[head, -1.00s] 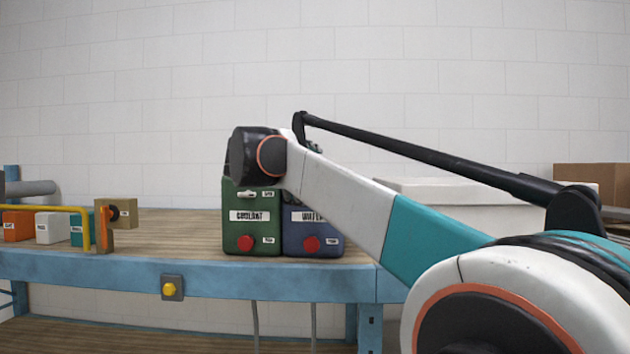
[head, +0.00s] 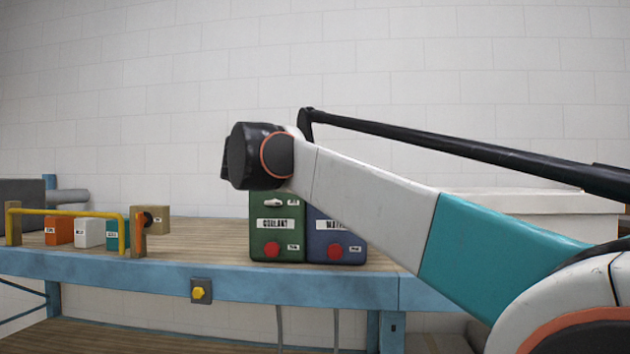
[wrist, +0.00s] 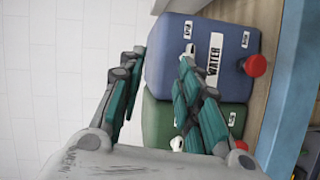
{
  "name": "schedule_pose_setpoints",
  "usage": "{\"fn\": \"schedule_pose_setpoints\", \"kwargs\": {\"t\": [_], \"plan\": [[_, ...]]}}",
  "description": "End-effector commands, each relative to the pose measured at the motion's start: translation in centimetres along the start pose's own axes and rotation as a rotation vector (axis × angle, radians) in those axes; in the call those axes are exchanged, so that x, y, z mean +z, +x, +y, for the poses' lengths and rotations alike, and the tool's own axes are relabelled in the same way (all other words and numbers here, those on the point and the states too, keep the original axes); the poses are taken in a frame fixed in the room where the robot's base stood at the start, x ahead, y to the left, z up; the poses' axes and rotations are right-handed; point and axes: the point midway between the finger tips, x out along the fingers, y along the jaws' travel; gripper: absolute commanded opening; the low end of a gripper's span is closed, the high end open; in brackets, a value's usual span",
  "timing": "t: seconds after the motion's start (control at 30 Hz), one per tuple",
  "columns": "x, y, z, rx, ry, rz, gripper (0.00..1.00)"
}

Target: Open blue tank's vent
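The blue tank (head: 336,240) stands on the bench, labelled WATER, with a red knob low on its front. My arm covers its upper part in the head view. In the wrist view the blue tank (wrist: 208,70) lies sideways. A label (wrist: 188,29) and a small pale vent lever (wrist: 192,52) show near its top, the lever partly behind a finger. My gripper (wrist: 163,57) is open, its fingers spread in front of the tanks, with nothing visible between them. I cannot tell whether a finger touches the lever. The gripper is hidden in the head view.
A green COOLANT tank (head: 277,238) stands right beside the blue one, with its own pale lever and red knob. A yellow rail (head: 65,212) with small blocks stands at the left of the bench (head: 215,235). A white box (head: 500,203) is behind my arm.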

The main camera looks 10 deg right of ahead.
Motion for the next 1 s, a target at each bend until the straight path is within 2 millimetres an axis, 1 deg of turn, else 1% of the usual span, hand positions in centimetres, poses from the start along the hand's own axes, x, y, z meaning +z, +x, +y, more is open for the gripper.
{"fn": "schedule_pose_setpoints", "kwargs": {"t": [1.0], "plan": [[0.2,-6.4,-0.7,0.000,0.000,0.000,0.32]]}}
